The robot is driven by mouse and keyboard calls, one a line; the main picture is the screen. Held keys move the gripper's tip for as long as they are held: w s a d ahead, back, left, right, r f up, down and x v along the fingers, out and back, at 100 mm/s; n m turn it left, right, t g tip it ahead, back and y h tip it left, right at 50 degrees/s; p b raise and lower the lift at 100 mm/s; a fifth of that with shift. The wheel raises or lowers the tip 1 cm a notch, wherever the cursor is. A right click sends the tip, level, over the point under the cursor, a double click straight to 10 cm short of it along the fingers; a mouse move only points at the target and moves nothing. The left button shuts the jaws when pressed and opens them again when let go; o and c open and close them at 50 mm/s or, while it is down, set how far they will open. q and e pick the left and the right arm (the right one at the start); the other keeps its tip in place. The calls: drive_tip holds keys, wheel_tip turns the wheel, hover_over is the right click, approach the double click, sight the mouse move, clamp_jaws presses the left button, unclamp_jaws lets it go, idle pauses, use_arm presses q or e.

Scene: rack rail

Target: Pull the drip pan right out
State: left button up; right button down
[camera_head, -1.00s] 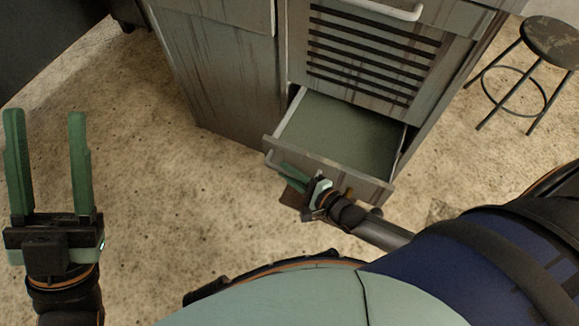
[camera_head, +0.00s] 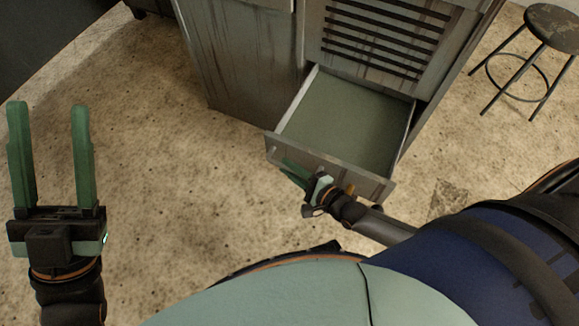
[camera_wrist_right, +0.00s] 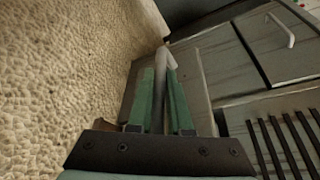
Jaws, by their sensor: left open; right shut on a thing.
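The drip pan (camera_head: 345,118) is a shallow grey-green drawer at the foot of the grey cabinet, under the dark vent slats. It stands well out of its opening, and its inside looks empty. My right gripper (camera_head: 292,172) is at the left part of the pan's front panel, shut on the pan's handle. In the right wrist view the handle (camera_wrist_right: 161,62) runs between the two green fingers of the right gripper (camera_wrist_right: 163,95). Whether the pan's rear end is still inside the cabinet is hard to tell. My left gripper (camera_head: 50,125) is open and empty over the floor at the left.
The grey cabinet (camera_head: 235,70) stands behind the pan, with a slatted panel (camera_head: 385,40) above the opening. A round stool (camera_head: 548,28) stands at the upper right. The speckled floor (camera_head: 170,190) left of the pan is clear.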

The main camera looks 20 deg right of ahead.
drive_tip(key=shift+f, duration=0.1)
use_arm(q)
drive_tip(key=shift+r, duration=0.1)
use_arm(e)
drive_tip(key=c, duration=0.8)
unclamp_jaws()
drive_tip(key=shift+c, duration=0.2)
